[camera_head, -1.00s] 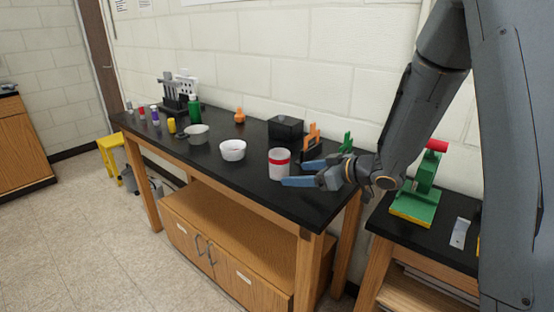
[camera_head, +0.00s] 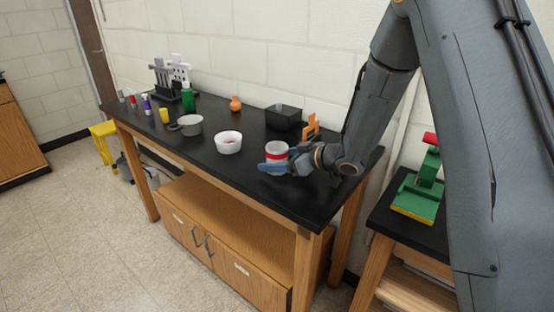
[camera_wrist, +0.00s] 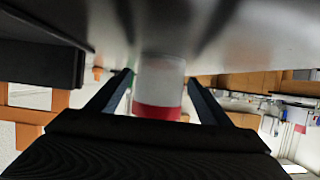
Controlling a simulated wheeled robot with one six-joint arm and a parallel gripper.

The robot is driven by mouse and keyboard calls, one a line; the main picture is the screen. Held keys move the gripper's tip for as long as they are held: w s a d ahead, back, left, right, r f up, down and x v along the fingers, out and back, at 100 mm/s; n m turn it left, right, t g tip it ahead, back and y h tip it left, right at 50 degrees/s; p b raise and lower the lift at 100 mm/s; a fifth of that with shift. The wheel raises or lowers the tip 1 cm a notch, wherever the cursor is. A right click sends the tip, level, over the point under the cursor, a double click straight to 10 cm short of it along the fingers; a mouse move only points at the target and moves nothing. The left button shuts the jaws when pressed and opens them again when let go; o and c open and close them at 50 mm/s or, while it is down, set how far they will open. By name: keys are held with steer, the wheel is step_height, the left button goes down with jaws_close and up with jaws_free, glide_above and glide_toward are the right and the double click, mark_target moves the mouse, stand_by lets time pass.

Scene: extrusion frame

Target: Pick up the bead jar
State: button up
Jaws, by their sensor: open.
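The bead jar, a whitish cylinder with a red band (camera_head: 277,150), stands upright near the front right of the black bench top. In the wrist view the jar (camera_wrist: 159,85) sits centred between the two fingers, with its red band toward my palm. My gripper (camera_head: 275,162) is at the jar, its fingers reaching to either side. In the wrist view my gripper (camera_wrist: 160,92) is open, with a gap between each finger and the jar. The jar's lower part is hidden behind the gripper in the head view.
A white bowl (camera_head: 228,143) stands just left of the jar, with a grey pot (camera_head: 190,125) farther left. A black box (camera_head: 284,118) and an orange stand (camera_head: 311,128) are behind it. A green-and-red device (camera_head: 421,190) sits on the lower right bench. The bench's front edge is clear.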

steer(key=shift+w, duration=0.1)
steer(key=c, duration=1.2)
steer(key=shift+o, duration=0.2)
